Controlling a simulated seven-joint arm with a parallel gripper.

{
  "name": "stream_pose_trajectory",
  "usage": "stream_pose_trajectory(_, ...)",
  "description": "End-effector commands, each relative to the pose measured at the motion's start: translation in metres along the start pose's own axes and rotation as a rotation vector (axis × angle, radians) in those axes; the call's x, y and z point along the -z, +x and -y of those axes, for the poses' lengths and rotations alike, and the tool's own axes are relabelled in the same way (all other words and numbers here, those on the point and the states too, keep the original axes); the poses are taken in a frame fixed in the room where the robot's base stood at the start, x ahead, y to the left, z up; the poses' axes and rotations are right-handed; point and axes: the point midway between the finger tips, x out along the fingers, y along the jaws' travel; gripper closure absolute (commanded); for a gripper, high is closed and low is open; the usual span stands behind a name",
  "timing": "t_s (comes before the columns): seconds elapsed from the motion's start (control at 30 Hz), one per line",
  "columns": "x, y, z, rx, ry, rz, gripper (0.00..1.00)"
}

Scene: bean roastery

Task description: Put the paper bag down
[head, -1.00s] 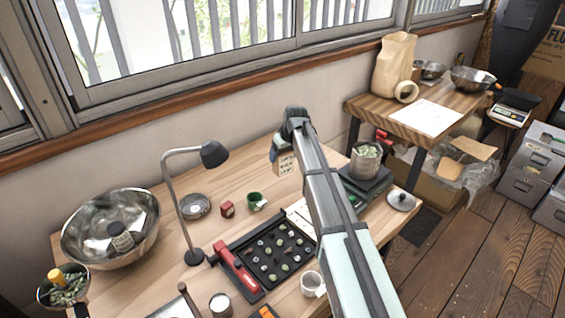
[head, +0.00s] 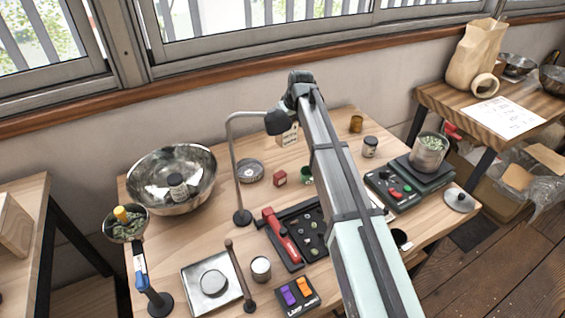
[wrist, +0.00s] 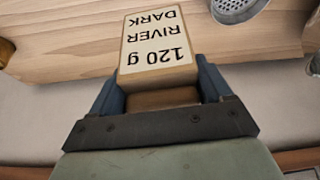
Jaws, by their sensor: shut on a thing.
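The paper bag (wrist: 156,48) is a small tan block with a cream label reading "120 g RIVER DARK", upside down in the wrist view. My gripper (wrist: 160,88) is shut on it, with one blue finger on each side. In the head view the bag (head: 288,136) shows partly behind my arm, near the back edge of the wooden table (head: 215,225). The fingers are mostly hidden there. I cannot tell whether the bag's base touches the table.
A round metal dish (head: 249,172), red box (head: 280,178) and green cup (head: 306,174) are nearby. A steel bowl (head: 150,185) is left; a scale (head: 405,185) is right. A larger brown bag (head: 474,55) stands on the other table.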

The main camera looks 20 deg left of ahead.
Motion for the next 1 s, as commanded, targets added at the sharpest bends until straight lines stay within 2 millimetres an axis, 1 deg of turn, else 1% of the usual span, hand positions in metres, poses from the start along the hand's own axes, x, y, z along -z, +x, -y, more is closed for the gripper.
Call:
stream_pose_trajectory(0.03, 0.005, 0.002, 0.009, 0.002, -0.009, 0.000, 0.55)
stream_pose_trajectory(0.13, 0.013, 0.004, 0.019, -0.003, -0.009, 0.000, 0.55)
stream_pose_trajectory(0.2, 0.013, 0.004, 0.013, -0.016, 0.023, 0.000, 0.55)
stream_pose_trajectory(0.33, 0.013, 0.004, 0.012, -0.023, 0.062, -0.002, 0.55)
stream_pose_trajectory(0.43, 0.010, 0.009, 0.012, -0.022, 0.077, -0.001, 0.55)
stream_pose_trajectory(0.57, 0.004, 0.022, 0.012, -0.022, 0.080, 0.000, 0.55)
stream_pose_trajectory(0.8, -0.010, 0.057, 0.012, -0.022, 0.080, -0.001, 0.55)
stream_pose_trajectory(1.0, -0.015, 0.069, 0.012, -0.022, 0.079, -0.001, 0.55)
